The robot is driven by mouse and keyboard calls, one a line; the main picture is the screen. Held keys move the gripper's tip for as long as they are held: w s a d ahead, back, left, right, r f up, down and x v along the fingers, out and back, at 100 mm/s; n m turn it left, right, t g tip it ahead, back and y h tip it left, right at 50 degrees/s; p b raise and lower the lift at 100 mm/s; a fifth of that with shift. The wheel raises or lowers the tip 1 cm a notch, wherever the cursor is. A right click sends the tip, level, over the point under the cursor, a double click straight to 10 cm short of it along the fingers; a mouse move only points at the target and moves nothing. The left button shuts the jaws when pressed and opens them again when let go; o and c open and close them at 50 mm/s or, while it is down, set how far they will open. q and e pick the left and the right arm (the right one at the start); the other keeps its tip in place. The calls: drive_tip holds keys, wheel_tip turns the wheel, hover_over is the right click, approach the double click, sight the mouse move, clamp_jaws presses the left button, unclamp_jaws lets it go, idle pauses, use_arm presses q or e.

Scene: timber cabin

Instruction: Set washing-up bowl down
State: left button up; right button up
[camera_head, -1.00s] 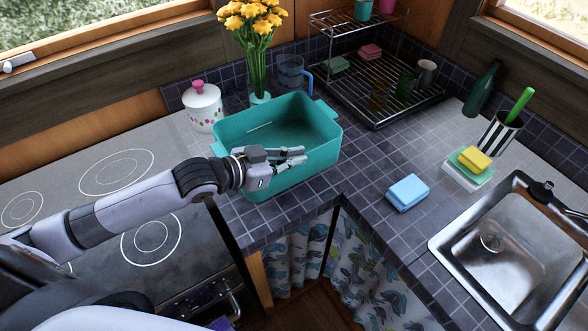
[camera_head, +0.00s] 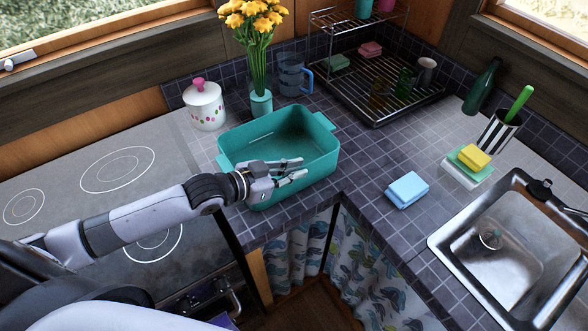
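The teal washing-up bowl (camera_head: 318,165) is in the corner of the tiled counter, upright with its inside empty. It looks to be at or very near the counter; any gap under it cannot be made out. My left gripper (camera_head: 297,168) is at its near wall, one finger on the inner side of the rim and one in front. The fingers look closed on the rim, with only a narrow gap between them. My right gripper is not in view.
Behind the bowl are a flower vase (camera_head: 261,103), a blue-handled jug (camera_head: 292,77) and a lidded white pot (camera_head: 205,107). A wire dish rack (camera_head: 370,112) stands at the back right. A blue sponge (camera_head: 407,189) lies left of the sink (camera_head: 505,250). The hob (camera_head: 120,170) is at left.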

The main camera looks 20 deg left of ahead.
use_arm(q)
drive_tip(key=shift+o, duration=1.2)
drive_tip(key=shift+r, duration=0.25)
drive_tip(key=shift+s+a, duration=0.2)
drive_tip(key=shift+s, duration=0.05)
drive_tip(key=v, duration=1.1)
drive_tip(key=shift+s, duration=0.15)
drive_tip(key=shift+a+r, duration=0.1)
